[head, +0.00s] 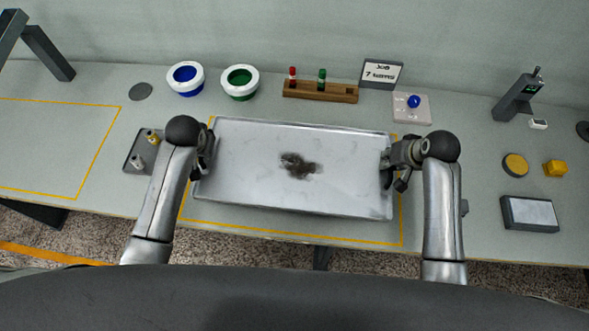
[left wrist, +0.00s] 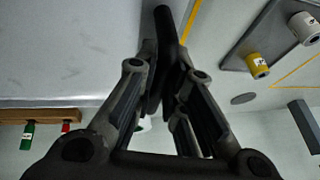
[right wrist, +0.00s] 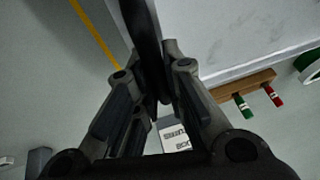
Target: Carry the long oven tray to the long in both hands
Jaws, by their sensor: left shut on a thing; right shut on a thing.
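The long oven tray (head: 250,180) is a shiny metal rectangle with a dark burnt stain near its middle. It lies level over a yellow-outlined area of the bench in the head view; I cannot tell whether it touches the bench. My left gripper (head: 207,150) is shut on the tray's left end. My right gripper (head: 388,164) is shut on its right end. The tray also shows in the left wrist view (left wrist: 70,60) and in the right wrist view (right wrist: 230,35). The fingers hide the gripped parts of the rim.
Blue (head: 186,79) and green (head: 240,82) bowls, a wooden rack (head: 320,92), a sign (head: 381,73) and a blue-button plate (head: 411,107) stand behind the tray. A small grey tray (head: 134,163) sits left. Another yellow outline (head: 97,150) encloses clear bench at far left. A scale (head: 530,214) is right.

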